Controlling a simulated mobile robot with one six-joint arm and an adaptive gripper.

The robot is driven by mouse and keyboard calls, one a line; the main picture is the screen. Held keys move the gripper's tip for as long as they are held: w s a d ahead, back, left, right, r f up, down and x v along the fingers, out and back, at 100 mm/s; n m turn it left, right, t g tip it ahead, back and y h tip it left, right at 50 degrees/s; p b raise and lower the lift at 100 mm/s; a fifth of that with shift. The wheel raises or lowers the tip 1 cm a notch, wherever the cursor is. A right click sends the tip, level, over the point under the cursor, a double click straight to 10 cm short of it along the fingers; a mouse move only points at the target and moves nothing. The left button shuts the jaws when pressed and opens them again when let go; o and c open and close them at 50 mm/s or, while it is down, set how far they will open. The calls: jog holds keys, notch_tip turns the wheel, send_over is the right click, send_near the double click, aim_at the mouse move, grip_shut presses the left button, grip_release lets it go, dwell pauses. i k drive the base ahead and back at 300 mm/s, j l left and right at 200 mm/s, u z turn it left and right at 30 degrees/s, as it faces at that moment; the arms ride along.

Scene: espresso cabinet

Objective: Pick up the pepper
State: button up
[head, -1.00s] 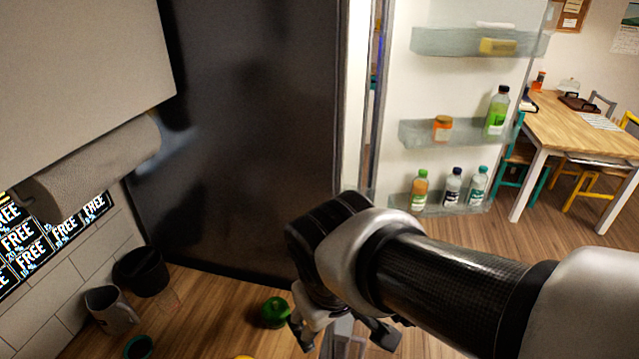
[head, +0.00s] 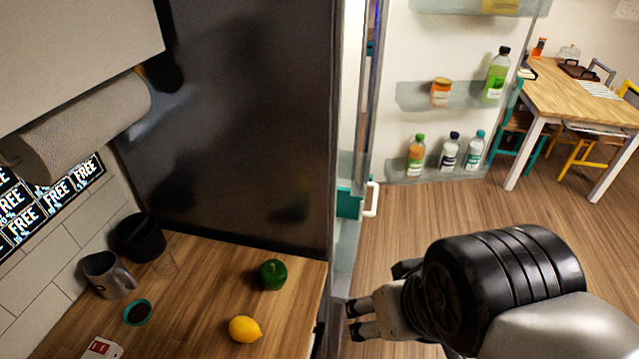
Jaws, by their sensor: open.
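A green bell pepper (head: 273,274) stands on the wooden counter (head: 205,290), near its right edge and close to the dark fridge side. My gripper (head: 352,318) is to the right of the pepper, beyond the counter's edge. Its fingers point left and are apart, with nothing between them. A gap separates the gripper from the pepper. No part of the pepper is hidden by my arm.
The open fridge door (head: 400,60) holds bottles (head: 416,155).

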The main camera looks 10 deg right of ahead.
aim_at(273, 274)
jog(key=l+u, duration=0.25)
jog(key=l, duration=1.15)
jog(key=i+j+u, duration=0.15)
jog(key=i, duration=0.25)
jog(key=i+j+u, duration=0.2)
jog(key=i, duration=0.25)
jog(key=j, duration=0.1)
